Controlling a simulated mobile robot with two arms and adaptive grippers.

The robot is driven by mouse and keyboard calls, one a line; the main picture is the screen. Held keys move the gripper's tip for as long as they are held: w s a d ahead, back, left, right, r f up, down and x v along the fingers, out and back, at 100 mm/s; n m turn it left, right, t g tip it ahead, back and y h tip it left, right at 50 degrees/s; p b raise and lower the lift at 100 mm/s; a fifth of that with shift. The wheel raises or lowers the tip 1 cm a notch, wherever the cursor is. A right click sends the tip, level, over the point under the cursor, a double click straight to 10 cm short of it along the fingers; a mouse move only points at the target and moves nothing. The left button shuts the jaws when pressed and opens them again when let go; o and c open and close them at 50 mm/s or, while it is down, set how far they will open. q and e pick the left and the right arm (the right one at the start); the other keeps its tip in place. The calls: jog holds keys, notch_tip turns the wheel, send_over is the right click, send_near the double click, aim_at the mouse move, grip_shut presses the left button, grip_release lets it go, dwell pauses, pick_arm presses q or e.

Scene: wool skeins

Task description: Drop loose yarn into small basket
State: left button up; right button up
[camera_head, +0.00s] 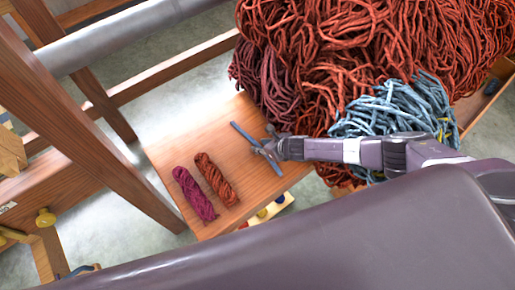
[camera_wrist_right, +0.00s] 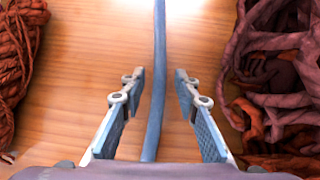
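A loose strand of blue yarn (camera_head: 240,131) lies across the small wooden table (camera_head: 168,150). It also shows in the right wrist view (camera_wrist_right: 154,100), running lengthwise between the fingers. My right gripper (camera_head: 264,145) is over the strand near the right side of the tabletop. In the wrist view my right gripper (camera_wrist_right: 160,90) is open, with a finger on each side of the yarn and a gap to both. My left gripper is not in view. I cannot make out a small basket.
A magenta skein (camera_head: 194,194) and a rust skein (camera_head: 216,179) lie on the table's left part. A large heap of red yarn (camera_head: 350,50) and blue yarn (camera_head: 395,110) rises behind and right. A wooden frame (camera_head: 75,120) stands at left.

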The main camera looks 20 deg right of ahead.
jog(key=shift+w+f, duration=0.15)
jog(key=shift+f, duration=0.05)
grip_shut()
dwell(0.3)
notch_tip(320, 180, up, 16)
jog(key=p, duration=1.6)
